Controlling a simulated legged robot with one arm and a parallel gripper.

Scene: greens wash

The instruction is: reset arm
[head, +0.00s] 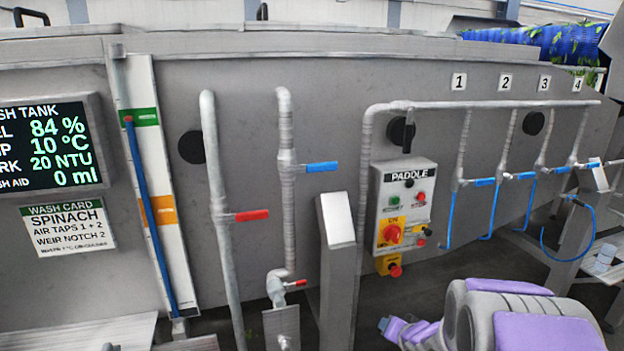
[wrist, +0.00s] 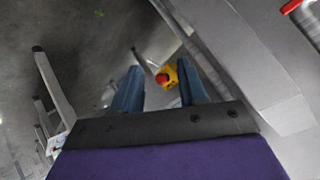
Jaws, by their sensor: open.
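My purple and grey arm shows folded low at the right of the head view, and its gripper fingers cannot be made out there. In the wrist view my gripper (wrist: 162,92) is open, with two blue fingers apart and nothing between them. A yellow box with a red button (wrist: 166,76) shows beyond the gap between the fingers, at a distance. The same kind of yellow box with a red button (head: 389,265) hangs below the paddle panel in the head view. My gripper touches nothing that I can see.
A grey wash tank (head: 330,85) spans the view, with a display (head: 45,145) and wash card (head: 68,228) at left. A red-handled tap (head: 250,215), a blue-handled tap (head: 321,167), the paddle panel (head: 404,205) and a grey post (head: 337,250) stand out in front.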

